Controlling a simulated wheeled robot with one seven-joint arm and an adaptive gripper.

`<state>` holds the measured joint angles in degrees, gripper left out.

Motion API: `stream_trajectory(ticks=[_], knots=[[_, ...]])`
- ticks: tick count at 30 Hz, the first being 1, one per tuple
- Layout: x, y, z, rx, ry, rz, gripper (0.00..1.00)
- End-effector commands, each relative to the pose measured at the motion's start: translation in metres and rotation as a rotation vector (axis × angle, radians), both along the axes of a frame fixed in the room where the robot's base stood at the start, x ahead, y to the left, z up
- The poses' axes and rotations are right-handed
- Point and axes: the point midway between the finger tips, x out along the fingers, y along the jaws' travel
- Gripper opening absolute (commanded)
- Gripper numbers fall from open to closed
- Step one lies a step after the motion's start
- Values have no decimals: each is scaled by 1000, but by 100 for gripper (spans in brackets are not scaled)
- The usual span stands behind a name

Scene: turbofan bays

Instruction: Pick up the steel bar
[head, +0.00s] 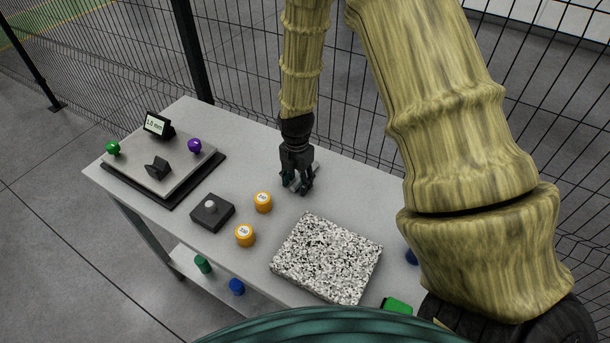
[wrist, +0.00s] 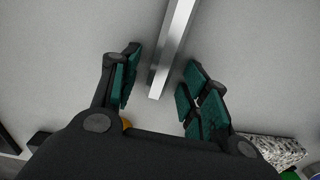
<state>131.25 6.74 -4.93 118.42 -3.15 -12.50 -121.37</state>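The steel bar (wrist: 173,50) is a long, shiny, square-edged bar. In the wrist view it runs from the top edge down to between my fingers, tilted slightly, with its near end showing. My gripper (wrist: 162,66) is open, with teal-padded fingers on both sides of the bar and gaps to it. In the head view my gripper (head: 298,183) points down close over the grey table, behind the granite slab. The bar is mostly hidden there by the fingers. I cannot tell the exact height of the fingertips above the table.
A mesh fence (head: 360,100) stands behind.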

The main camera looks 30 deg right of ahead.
Motion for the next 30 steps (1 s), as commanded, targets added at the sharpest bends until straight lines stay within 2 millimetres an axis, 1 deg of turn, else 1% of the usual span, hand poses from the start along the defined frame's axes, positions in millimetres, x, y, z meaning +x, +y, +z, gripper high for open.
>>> stream_trajectory(ticks=[1,5,6,7,8,18,22,26,30], knots=[[0,0,0,0,0,0,38],[0,0,0,0,0,0,15],[0,0,0,0,0,0,7],[0,0,0,0,0,0,2],[0,0,0,0,0,0,0],[0,0,1,0,-1,0,0],[1,0,5,0,-2,0,0],[2,0,13,0,-4,-1,0],[2,0,26,0,-4,-1,0]])
